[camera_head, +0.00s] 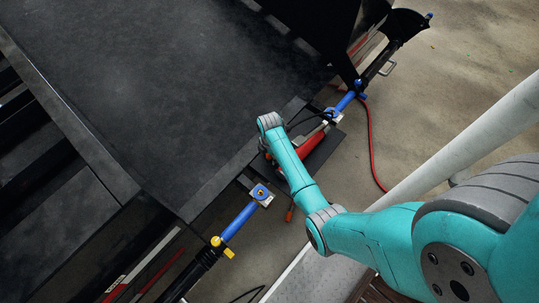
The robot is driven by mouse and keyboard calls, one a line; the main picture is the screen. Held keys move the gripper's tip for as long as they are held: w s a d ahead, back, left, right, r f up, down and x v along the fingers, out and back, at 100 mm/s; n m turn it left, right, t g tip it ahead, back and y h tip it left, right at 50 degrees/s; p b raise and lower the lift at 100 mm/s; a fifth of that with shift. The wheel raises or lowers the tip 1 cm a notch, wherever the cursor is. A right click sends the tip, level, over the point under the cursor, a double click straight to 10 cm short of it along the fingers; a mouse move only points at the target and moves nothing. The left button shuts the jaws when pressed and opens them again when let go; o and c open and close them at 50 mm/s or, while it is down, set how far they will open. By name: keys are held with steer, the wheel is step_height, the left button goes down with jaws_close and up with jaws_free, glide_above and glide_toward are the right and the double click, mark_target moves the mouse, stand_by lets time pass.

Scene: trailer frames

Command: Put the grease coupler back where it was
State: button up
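I cannot make out the grease coupler for certain. A red tool body (312,143), possibly a grease gun, lies partly behind my arm on a dark shelf (327,152) at the trailer's edge. A thin black hose (313,117) curves above it. My teal arm reaches from the lower right across to this spot. Its wrist hides part of the tool, and my gripper is not visible. Whether it holds anything is hidden. A small orange-red tip (289,214) shows below the arm, and I cannot tell what it belongs to.
The dark trailer bed (170,70) fills the upper left. A blue rod with a yellow fitting (240,221) lies below the shelf; another blue rod (346,101) is above it. A red hose (370,145) hangs over the concrete floor (450,90). A pale rail (470,145) crosses the right.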

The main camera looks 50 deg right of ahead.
steer(key=shift+r, duration=0.1)
step_height(320, 180, up, 12)
steer(key=shift+r, duration=0.1)
stand_by(0.4)
stand_by(0.5)
